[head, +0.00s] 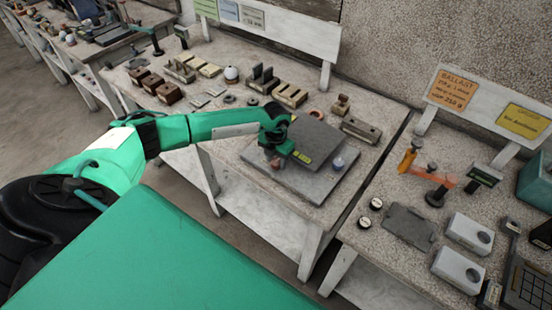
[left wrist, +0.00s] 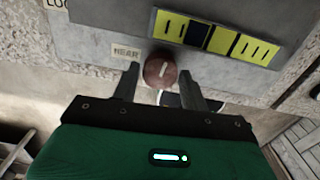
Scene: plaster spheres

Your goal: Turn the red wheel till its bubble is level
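The red wheel (left wrist: 161,72), a dull red disc with a white line, sits at the edge of a grey plate beside a NEAR label (left wrist: 126,51). In the head view the red wheel (head: 275,165) is partly hidden under my left gripper (head: 277,158). In the left wrist view my left gripper (left wrist: 160,78) is open, one finger on each side of the wheel, with small gaps. A yellow level strip (left wrist: 222,40) with black ticks lies above right of the wheel. A dark block shows left of its middle; I cannot clearly tell the bubble. My right gripper is not in view.
A pale blue-white knob (head: 338,163) stands at the plate's right side. Wooden blocks (head: 290,95) and small weights stand behind on the bench. A second bench at the right holds a dark tray (head: 409,226) and white boxes (head: 469,232).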

